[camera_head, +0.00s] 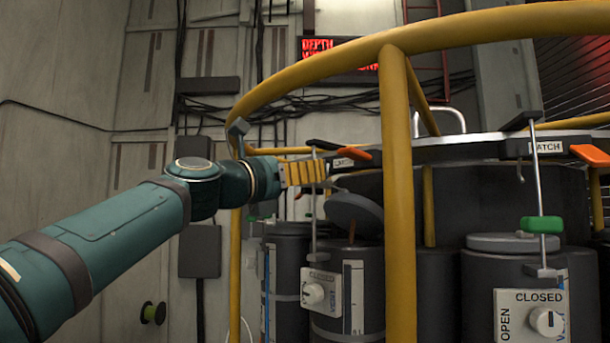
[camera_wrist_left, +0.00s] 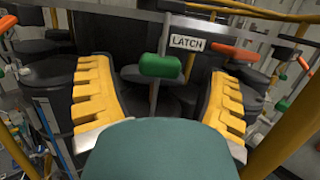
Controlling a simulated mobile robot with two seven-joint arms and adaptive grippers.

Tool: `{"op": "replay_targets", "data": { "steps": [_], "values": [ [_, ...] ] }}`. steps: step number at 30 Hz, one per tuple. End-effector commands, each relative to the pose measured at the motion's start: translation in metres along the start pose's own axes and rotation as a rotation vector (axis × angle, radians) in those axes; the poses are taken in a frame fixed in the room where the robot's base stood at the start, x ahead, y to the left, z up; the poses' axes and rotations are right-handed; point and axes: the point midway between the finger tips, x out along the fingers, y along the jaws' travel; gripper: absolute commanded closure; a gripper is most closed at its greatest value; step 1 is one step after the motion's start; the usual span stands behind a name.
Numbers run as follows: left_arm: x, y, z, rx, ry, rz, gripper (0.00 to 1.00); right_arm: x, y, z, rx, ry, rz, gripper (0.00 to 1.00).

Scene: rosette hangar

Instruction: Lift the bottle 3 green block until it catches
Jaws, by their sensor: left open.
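My left gripper (camera_head: 316,172) is open at the left bottle's rod in the head view. In the left wrist view its two yellow fingers stand wide apart, with a green block (camera_wrist_left: 160,66) in the gap between them. The block sits on a thin upright rod below a LATCH label (camera_wrist_left: 188,42); neither finger appears to touch it. In the head view this block is hidden by the gripper. Another green block (camera_head: 543,224) is on the rod of the right bottle (camera_head: 585,280). No bottle number is readable. My right gripper is not in view.
A yellow rail (camera_head: 398,160) with an upright post stands in front of the bottles. Orange latch handles (camera_head: 353,153) show near the rod tops. White valve knobs (camera_head: 313,293) are on the bottle fronts. A red lit sign (camera_head: 318,45) is on the back wall.

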Motion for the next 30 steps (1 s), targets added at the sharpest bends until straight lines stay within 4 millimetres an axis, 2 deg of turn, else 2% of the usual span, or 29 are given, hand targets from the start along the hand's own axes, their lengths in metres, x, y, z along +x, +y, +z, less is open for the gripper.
{"op": "replay_targets", "data": {
  "steps": [24, 30],
  "values": [
    [-0.06, 0.0, 0.0, -0.001, -0.001, -0.001, 0.22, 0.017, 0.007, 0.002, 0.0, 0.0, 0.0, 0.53],
    [-0.068, 0.0, 0.0, -0.001, -0.001, -0.001, 0.22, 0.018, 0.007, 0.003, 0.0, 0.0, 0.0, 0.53]
  ]
}}
